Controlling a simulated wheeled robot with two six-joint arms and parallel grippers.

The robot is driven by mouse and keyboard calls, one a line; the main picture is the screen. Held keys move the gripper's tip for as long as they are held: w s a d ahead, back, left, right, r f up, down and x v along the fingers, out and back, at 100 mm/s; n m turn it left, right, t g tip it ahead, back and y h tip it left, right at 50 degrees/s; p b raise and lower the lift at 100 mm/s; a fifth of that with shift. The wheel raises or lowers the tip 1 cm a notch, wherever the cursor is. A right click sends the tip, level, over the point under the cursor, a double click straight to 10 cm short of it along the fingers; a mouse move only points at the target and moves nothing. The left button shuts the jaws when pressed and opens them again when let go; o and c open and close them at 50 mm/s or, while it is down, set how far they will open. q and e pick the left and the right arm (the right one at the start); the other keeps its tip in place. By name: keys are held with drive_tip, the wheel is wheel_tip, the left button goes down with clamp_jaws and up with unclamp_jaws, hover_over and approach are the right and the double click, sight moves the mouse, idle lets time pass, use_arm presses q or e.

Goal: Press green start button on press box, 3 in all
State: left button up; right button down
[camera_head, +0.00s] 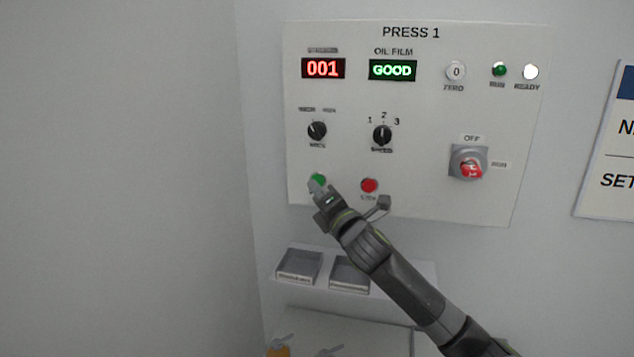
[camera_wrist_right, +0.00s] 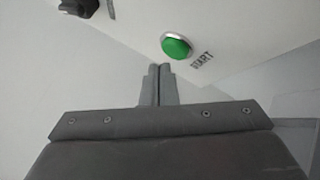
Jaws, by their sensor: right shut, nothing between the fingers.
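The press box (camera_head: 430,110) is a pale wall panel labelled PRESS 1. Its green start button (camera_head: 318,179) is at the lower left, partly covered by my right gripper (camera_head: 316,187). The red counter display (camera_head: 323,68) reads 001. In the right wrist view the green button (camera_wrist_right: 176,46) shows whole, with START printed beside it. My right gripper (camera_wrist_right: 158,68) is shut and empty, its fingertips just short of the button in that picture. I cannot tell whether they touch the panel. My left gripper is not in view.
A red stop button (camera_head: 369,185) sits right of the start button, close to my right wrist. Black knobs (camera_head: 317,131) (camera_head: 382,135) and a red rotary switch (camera_head: 470,165) are on the panel. Two small trays (camera_head: 299,266) (camera_head: 349,274) stand below it.

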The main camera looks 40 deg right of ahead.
drive_tip(key=shift+w+d, duration=0.25)
drive_tip(key=shift+d, duration=0.05)
drive_tip(key=shift+w+d, duration=0.25)
idle(0.8)
drive_tip(key=shift+p, duration=0.3)
drive_tip(key=shift+s+a+p, duration=0.3)
drive_tip(key=shift+s+a, duration=0.25)
drive_tip(key=s+a+p, duration=0.1)
drive_tip(key=a, duration=0.1)
drive_tip(key=s+a+p, duration=0.1)
drive_tip(key=s+a, duration=0.1)
drive_tip(key=shift+s, duration=0.1)
drive_tip(key=shift+d, duration=0.1)
idle(2.7)
